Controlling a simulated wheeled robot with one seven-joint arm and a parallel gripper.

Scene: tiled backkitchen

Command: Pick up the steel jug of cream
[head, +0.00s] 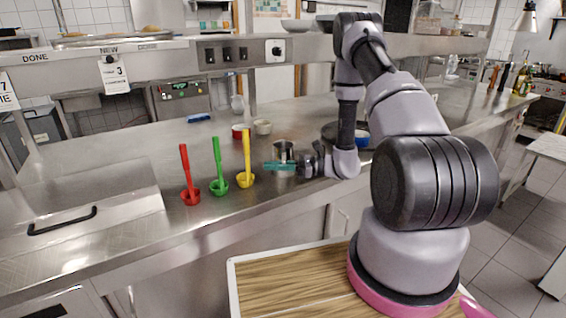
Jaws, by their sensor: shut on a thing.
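The steel jug (283,148) is a small shiny cylinder on the steel counter, right of the yellow ladle. My gripper (281,166) reaches in from the right, its teal fingers across the jug's body. It is shut on the jug, which looks upright. The fingers hide part of the jug's middle. I cannot see the cream inside, and I cannot tell whether the jug's base touches the counter.
Red (190,194), green (219,184) and yellow (246,178) ladles stand in a row left of the jug. Small red (239,132) and beige (262,127) bowls sit behind. A dark round pan (332,131) and a blue item (362,138) are near my arm. A shelf (130,62) spans above the counter.

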